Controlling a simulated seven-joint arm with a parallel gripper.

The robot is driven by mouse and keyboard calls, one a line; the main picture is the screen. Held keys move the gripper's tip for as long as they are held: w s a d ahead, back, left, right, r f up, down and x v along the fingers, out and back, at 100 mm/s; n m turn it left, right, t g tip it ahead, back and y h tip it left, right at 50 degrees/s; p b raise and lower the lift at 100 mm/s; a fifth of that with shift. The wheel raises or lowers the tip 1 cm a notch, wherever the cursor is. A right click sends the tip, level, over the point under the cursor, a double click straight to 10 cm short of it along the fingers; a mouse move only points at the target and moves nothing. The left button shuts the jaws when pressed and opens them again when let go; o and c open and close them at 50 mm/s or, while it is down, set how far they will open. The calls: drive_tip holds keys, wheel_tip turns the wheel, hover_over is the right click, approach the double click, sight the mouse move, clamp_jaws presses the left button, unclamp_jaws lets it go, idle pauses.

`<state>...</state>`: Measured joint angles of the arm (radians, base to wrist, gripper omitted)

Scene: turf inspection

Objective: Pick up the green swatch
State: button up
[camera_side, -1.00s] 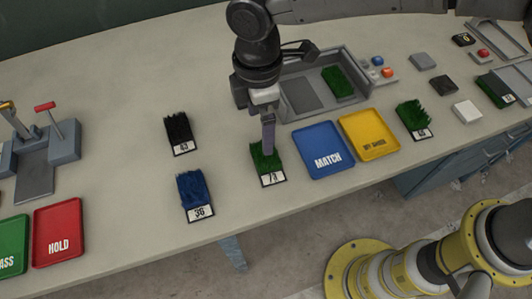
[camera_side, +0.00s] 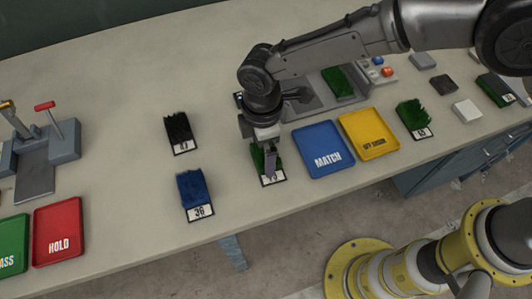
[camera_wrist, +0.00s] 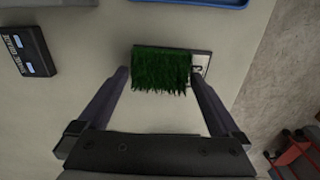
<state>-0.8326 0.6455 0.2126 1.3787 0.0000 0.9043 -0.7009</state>
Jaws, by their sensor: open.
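A green swatch (camera_side: 257,157) of grass-like tufts lies on the table on a dark base with a white number label, left of the blue MATCH tray. My gripper (camera_side: 270,168) is low over it, hiding part of it and its label. In the wrist view the swatch (camera_wrist: 162,72) lies between the tips of my open gripper (camera_wrist: 159,80), one finger on each side. Contact cannot be told. Another green swatch (camera_side: 413,113) stands right of the yellow tray, and a further green one (camera_side: 339,82) lies in a grey tray.
The blue MATCH tray (camera_side: 321,143) and yellow tray (camera_side: 367,128) stand close on the right. A black swatch (camera_side: 178,128) and a blue swatch (camera_side: 191,187) lie left. A dark labelled box (camera_wrist: 28,46) shows in the wrist view. The red HOLD tray (camera_side: 58,226) is far left.

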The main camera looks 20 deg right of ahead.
drive_tip(key=c, duration=1)
